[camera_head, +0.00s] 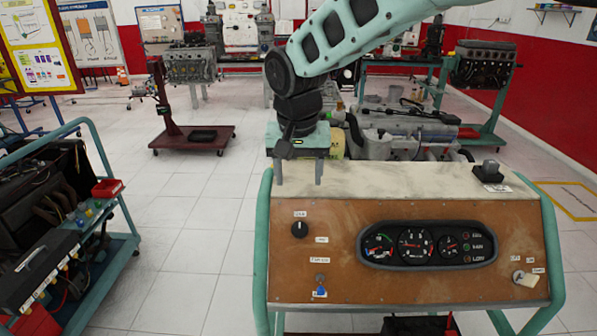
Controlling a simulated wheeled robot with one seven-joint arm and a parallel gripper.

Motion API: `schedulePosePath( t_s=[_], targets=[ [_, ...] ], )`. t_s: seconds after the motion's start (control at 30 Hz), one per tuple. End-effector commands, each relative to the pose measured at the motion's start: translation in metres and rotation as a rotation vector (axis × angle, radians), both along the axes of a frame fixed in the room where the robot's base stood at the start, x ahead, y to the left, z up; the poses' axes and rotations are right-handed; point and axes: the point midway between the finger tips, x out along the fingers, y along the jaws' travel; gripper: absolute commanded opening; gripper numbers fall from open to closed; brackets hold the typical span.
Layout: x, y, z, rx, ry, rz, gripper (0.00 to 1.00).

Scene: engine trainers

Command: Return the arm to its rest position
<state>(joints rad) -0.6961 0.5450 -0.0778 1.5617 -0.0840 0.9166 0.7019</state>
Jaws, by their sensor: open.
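My gripper (299,178) hangs from the teal arm (350,35) with its fingers pointing down. Its two grey fingers are apart, with nothing visible between them. It is over the back left part of the engine trainer's pale top (400,185). I cannot tell whether the fingertips touch that top. The brown control panel (330,285) faces me below, with a black knob (299,229), a blue-tipped switch (320,291), a gauge cluster (427,245) and a key switch (525,278).
A small black device (488,173) sits at the top's right end. An engine (410,130) stands behind the panel. A teal-framed trainer cart (125,240) is at left, and a red engine stand (190,138) stands behind. The tiled floor (200,225) between is clear.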

Motion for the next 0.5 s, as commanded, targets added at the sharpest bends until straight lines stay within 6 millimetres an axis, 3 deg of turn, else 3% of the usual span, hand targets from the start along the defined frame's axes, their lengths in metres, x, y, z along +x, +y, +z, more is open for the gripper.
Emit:
schedulePosePath(
  t_s=[0.2,0.5],
  targets=[
    [-0.003,0.000,0.015,0.000,0.000,0.001,0.59],
    [-0.003,0.000,0.016,0.000,0.000,0.001,0.59]
  ],
)
